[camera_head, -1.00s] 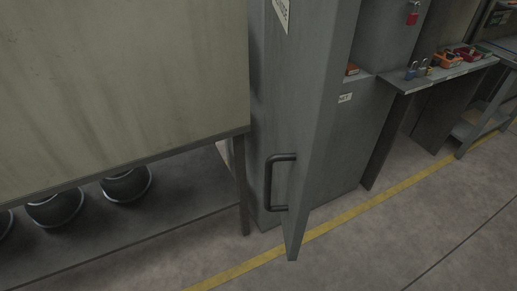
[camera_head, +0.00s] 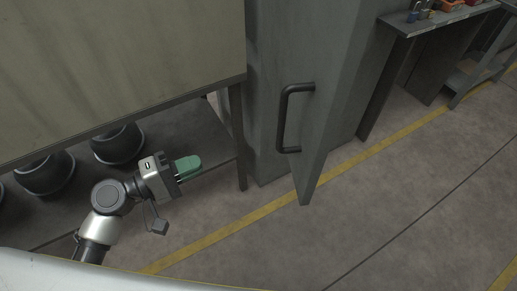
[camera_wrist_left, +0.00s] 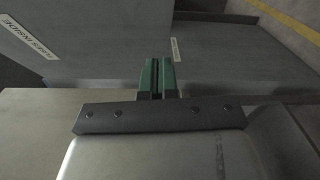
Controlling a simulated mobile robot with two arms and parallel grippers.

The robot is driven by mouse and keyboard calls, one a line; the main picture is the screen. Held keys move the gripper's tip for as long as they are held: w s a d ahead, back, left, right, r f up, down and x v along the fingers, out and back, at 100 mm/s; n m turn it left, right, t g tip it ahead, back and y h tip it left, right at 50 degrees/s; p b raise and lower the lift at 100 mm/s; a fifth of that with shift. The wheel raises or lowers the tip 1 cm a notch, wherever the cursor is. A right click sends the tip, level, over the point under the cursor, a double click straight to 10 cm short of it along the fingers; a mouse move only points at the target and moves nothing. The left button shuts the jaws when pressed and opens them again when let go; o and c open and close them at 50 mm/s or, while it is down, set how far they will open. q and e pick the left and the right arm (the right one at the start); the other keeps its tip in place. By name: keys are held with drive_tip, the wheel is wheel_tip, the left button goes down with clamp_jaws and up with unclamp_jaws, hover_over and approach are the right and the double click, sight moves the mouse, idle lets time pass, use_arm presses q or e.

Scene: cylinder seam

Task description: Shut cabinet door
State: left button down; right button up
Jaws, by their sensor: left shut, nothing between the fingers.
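The grey cabinet door (camera_head: 318,95) stands ajar in the head view, its free edge swung out toward me. A dark bar handle (camera_head: 286,118) is on its outer face. My left gripper (camera_head: 190,166) has green fingers; it is shut and empty, to the left of the door and apart from it. In the left wrist view my left gripper (camera_wrist_left: 158,68) points toward grey panels with white labels. I cannot tell which panel there is the door. My right gripper is not in view.
A workbench with a pale panel (camera_head: 120,70) stands left of the cabinet, with dark round pots (camera_head: 118,145) on its lower shelf. A small table (camera_head: 440,18) stands to the right. The floor (camera_head: 400,210) before the door is clear, with a yellow line.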

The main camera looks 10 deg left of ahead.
use_arm(q)
drive_tip(key=s+d+r+m+g+h, duration=0.2)
drive_tip(key=s+r+h, duration=0.1)
drive_tip(key=r, duration=0.4)
drive_tip(key=s+d+p+x, duration=0.1)
drive_tip(key=s+p+x, duration=0.1)
drive_tip(key=p+x, duration=0.5)
drive_tip(key=x, duration=0.5)
drive_tip(key=shift+s+d, duration=0.3)
drive_tip(key=shift+d, duration=0.05)
drive_tip(key=shift+d, duration=0.1)
